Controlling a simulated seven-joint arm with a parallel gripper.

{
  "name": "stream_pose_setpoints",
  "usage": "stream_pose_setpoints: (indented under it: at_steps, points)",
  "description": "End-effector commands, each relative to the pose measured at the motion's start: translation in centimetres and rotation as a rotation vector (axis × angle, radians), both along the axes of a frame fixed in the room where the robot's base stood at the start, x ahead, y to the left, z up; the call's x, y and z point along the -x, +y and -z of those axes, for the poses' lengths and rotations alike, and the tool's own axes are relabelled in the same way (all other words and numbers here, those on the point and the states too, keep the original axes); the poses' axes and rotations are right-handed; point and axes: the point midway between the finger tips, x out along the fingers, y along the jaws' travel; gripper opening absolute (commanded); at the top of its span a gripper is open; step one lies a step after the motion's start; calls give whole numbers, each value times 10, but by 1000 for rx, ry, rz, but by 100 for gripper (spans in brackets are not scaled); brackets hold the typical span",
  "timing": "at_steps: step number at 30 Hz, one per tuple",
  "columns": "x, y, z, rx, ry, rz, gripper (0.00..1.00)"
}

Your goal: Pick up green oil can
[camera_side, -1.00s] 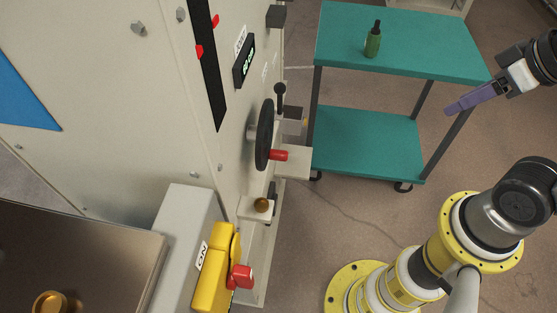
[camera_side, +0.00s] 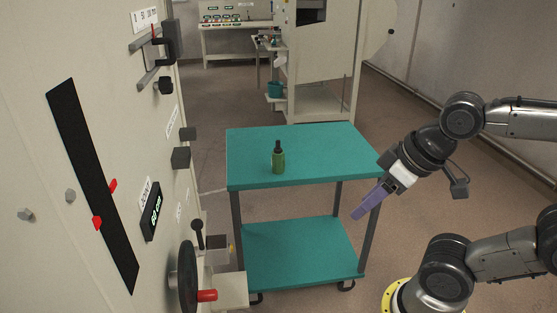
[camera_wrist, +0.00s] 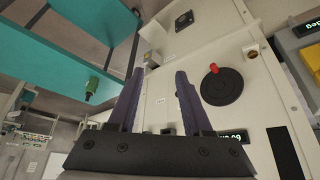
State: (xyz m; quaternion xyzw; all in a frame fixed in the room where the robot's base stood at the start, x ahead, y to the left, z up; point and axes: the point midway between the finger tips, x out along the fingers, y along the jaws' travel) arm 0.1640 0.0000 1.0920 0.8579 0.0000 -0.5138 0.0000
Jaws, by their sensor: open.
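The green oil can (camera_side: 278,160) stands upright on the top shelf of the teal cart (camera_side: 330,146), with a black cap and nozzle. It also shows in the wrist view (camera_wrist: 92,86), left of the fingers, against the teal cart top. My gripper (camera_side: 364,212) has purple fingers and hangs in front of the cart's right edge, to the right of the can and lower in the picture. In the wrist view, my gripper (camera_wrist: 160,92) is open with nothing between its fingers. The can is apart from the fingers.
A large pale machine panel (camera_side: 100,140) fills the left, with a black handwheel (camera_side: 184,280) with a red knob sticking out near the cart. The cart top around the can is clear. Behind stand another pale cabinet (camera_side: 325,60) and a control desk (camera_side: 228,36).

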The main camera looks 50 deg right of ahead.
Motion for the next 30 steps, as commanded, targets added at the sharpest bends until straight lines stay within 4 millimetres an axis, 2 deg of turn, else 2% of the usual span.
stream_pose_setpoints:
  at_steps: [1,7,16,19,20,23,27,30]
  points:
    - [0,0,0,0,0,0,55]
    - [0,0,0,0,0,0,91]
    - [-1,0,-1,0,-6,-1,91]
    - [-12,1,-7,-1,-61,-3,91]
    - [-18,1,-11,-5,-92,-4,91]
    - [-49,5,-42,-28,-270,1,91]
    - [-109,7,-99,-75,-538,29,91]
    - [-154,2,-133,-102,-695,71,91]
